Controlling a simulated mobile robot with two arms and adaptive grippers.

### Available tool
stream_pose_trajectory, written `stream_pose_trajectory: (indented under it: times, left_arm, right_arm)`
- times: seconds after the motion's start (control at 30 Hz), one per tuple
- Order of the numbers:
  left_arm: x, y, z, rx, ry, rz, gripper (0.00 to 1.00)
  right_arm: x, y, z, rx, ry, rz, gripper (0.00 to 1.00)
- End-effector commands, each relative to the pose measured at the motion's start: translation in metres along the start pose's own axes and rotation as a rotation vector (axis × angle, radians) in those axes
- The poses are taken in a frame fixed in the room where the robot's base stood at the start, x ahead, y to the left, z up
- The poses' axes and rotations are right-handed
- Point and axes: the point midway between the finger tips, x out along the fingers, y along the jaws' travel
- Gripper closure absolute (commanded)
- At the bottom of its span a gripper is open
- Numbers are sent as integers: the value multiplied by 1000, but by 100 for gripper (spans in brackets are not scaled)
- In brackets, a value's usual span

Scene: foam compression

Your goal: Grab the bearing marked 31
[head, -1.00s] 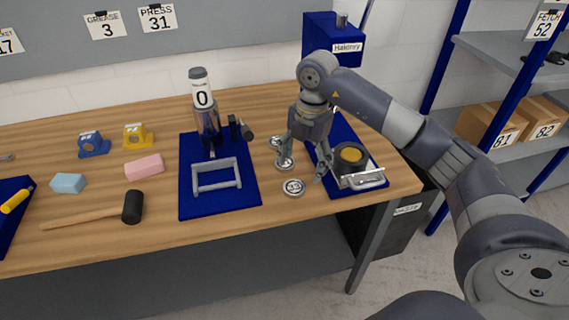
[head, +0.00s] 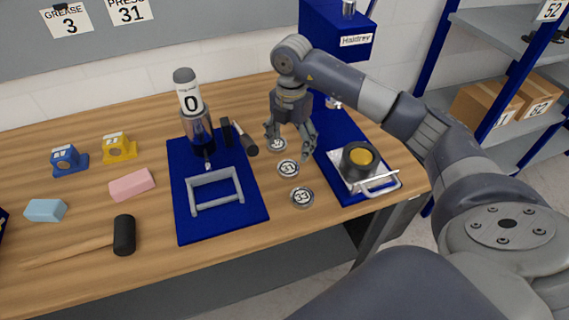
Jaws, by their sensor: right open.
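Three round metal bearings lie in a row on the wooden table, between the two blue mats. The middle bearing (head: 288,168) appears to read 31. The nearest bearing (head: 302,198) appears to read 33. The farthest bearing (head: 277,145) is partly hidden by my right gripper, and its mark is not legible. My right gripper (head: 289,147) points down with its fingers spread and empty. It appears over the far bearing, just behind the middle one. My left gripper is not in view.
A blue mat (head: 184,226) with a grey frame (head: 215,205) and a dark cylindrical tool is left of the bearings. Right of them, a metal press plate (head: 384,173) holds a black ring with a yellow centre. A mallet (head: 124,235) and foam blocks (head: 131,185) lie farther left.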

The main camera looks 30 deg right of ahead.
Motion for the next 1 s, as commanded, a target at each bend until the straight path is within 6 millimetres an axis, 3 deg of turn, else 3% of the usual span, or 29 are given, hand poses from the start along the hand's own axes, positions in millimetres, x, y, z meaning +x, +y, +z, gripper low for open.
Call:
stream_pose_trajectory:
  times: [0.3, 0.6, 0.7, 0.9, 1.0]
  left_arm:
    - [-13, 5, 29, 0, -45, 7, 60]
    - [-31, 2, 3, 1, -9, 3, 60]
    - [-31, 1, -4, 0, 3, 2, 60]
    - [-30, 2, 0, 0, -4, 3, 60]
    - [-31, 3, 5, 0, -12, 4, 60]
  right_arm:
    - [29, 1, -2, 0, 2, -1, 26]
    - [71, 4, -7, 0, 2, -2, 26]
    - [76, 4, -7, 0, 1, 1, 26]
    - [77, 4, -7, -1, 0, 1, 26]
    - [77, 4, -7, -1, 0, 1, 49]
